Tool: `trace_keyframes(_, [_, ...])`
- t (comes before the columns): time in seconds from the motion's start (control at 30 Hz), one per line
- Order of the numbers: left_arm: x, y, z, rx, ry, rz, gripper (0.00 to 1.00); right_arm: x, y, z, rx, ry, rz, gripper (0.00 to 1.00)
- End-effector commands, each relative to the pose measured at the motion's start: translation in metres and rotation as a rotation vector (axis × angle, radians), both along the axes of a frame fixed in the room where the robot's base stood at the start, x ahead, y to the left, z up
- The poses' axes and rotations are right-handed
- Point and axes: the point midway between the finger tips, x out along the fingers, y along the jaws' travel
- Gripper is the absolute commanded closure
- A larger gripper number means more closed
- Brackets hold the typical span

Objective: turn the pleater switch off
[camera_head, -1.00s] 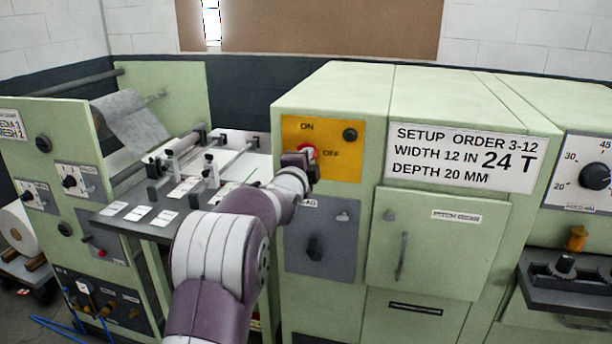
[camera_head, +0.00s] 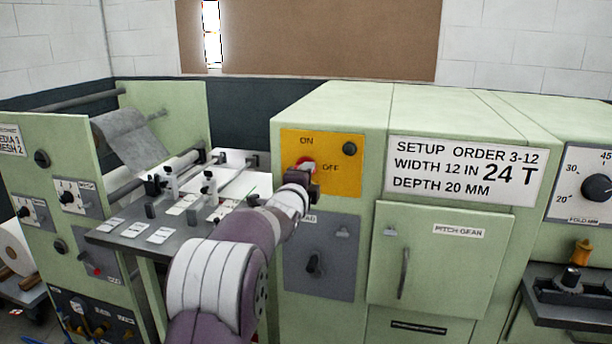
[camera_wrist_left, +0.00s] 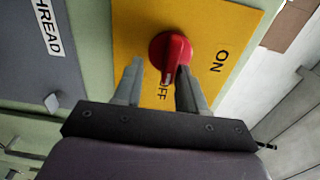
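The red rotary switch (camera_head: 305,164) sits on a yellow plate (camera_head: 347,182) with ON printed above it and OFF to its right. In the left wrist view the red knob (camera_wrist_left: 171,48) shows close up, its pale pointer mark toward the OFF label. My left gripper (camera_head: 304,184) is just in front of and below the switch in the head view. In the wrist view its two fingers (camera_wrist_left: 158,88) are apart, near the knob's OFF side, with nothing gripped; whether they touch the knob I cannot tell. My right gripper is not in view.
A dark round lamp or button (camera_head: 349,149) is on the same plate. Below is a grey THREAD panel (camera_head: 335,270) with a black knob (camera_head: 313,264). A setup sign (camera_head: 462,170) and a handled door (camera_head: 440,265) are to the right. A slitting table (camera_head: 130,243) stands left.

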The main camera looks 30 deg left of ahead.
Motion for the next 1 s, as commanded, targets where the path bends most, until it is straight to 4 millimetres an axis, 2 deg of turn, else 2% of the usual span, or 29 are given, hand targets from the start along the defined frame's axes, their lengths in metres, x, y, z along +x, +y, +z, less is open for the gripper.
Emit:
trace_keyframes(0.23, [-0.001,0.0,0.006,0.002,-0.012,0.001,0.6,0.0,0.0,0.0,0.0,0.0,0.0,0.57])
trace_keyframes(0.37, [-0.011,-0.002,0.006,0.003,-0.015,0.001,0.6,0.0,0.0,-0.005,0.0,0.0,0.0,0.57])
trace_keyframes(0.73, [-0.1,-0.024,0.005,0.003,-0.013,0.001,0.6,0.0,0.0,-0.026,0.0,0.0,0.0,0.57])
trace_keyframes(0.87, [-0.118,-0.029,0.006,0.003,-0.012,0.001,0.6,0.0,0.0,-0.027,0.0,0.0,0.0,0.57])
trace_keyframes(1.0, [-0.125,-0.031,0.006,0.002,-0.01,0.001,0.6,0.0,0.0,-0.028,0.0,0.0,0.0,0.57])
